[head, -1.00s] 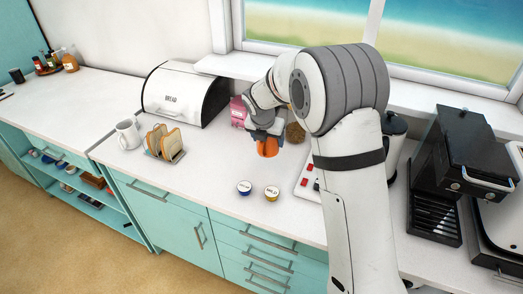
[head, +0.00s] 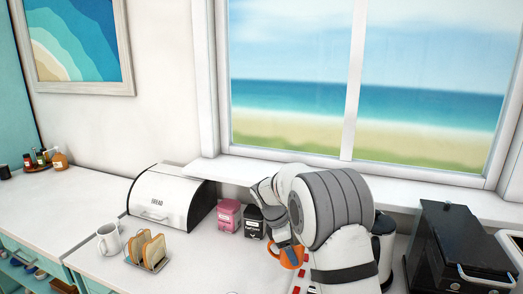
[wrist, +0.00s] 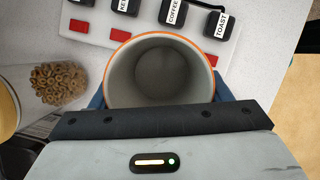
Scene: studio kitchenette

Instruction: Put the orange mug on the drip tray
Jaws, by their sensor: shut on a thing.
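The orange mug (head: 290,257) is held in my gripper (head: 281,238), partly hidden by my arm in the head view. In the wrist view the mug (wrist: 160,72) shows its orange rim and grey, empty-looking inside, with the blue fingers of my gripper (wrist: 160,98) on either side of it. The mug appears above a white power strip. The black coffee machine (head: 455,245) stands at the right, its lower part cut off by the picture edge. The drip tray is not visible now.
The power strip (wrist: 98,28) carries labelled black plugs and red switches. A jar of brown rings (wrist: 60,82) stands left of the mug. Pink (head: 229,215) and black (head: 253,222) canisters, a bread box (head: 172,199), a toast rack (head: 147,250) and a white mug (head: 109,240) stand further left.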

